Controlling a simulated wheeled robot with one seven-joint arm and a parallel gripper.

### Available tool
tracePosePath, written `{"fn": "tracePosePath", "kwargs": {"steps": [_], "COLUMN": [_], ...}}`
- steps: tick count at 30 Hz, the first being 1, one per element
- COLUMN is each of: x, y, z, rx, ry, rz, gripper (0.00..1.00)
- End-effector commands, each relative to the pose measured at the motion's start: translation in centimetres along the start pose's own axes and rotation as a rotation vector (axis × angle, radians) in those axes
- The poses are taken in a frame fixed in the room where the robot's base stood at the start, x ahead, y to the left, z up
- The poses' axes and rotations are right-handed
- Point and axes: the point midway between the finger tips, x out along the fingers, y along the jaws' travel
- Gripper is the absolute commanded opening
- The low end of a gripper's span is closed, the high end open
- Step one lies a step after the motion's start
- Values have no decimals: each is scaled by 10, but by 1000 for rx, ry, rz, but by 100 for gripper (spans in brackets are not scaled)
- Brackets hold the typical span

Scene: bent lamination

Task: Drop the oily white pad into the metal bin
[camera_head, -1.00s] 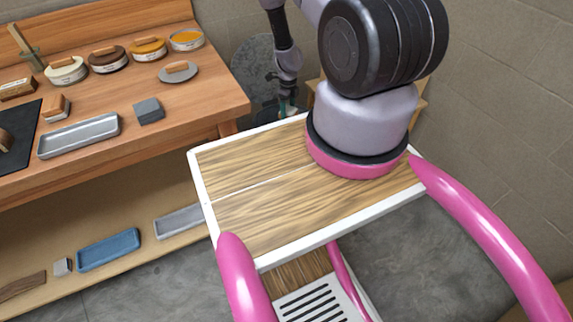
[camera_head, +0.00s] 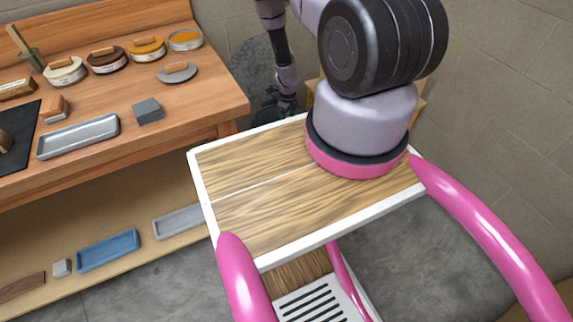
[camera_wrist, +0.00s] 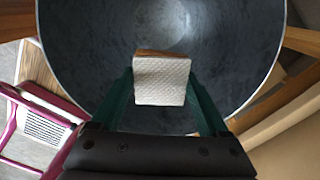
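The white pad (camera_wrist: 162,82) has a textured face and a brown edge along its top. In the wrist view it sits between the green fingers of my gripper (camera_wrist: 161,78), which is shut on it. Below and around it is the round, dark grey inside of the metal bin (camera_wrist: 85,45); the pad is above the bin's floor. In the head view the bin (camera_head: 247,62) stands behind the cart, partly hidden by my arm, and my gripper (camera_head: 287,106) is over or inside it. The pad cannot be made out there.
My wooden-topped base with pink rails fills the front. A wooden workbench (camera_head: 200,97) at the left holds several round tins, a grey tray (camera_head: 78,135) and a grey block (camera_head: 148,111). A blue tray (camera_head: 108,250) lies on the lower shelf. A block wall closes the right.

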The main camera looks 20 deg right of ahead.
Motion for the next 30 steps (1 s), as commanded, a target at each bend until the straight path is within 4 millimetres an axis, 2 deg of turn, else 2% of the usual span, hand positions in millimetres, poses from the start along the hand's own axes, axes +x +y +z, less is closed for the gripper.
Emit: {"fn": "tracePosePath", "kwargs": {"steps": [11, 14, 24, 30], "x": [-6, -20, -86, -105], "y": [0, -1, 0, 0], "z": [0, 1, 1, 0], "rx": [0, 0, -1, 0], "ry": [0, -1, -1, 0], "rz": [-1, -2, -2, 0], "gripper": [100, 100, 100, 100]}}
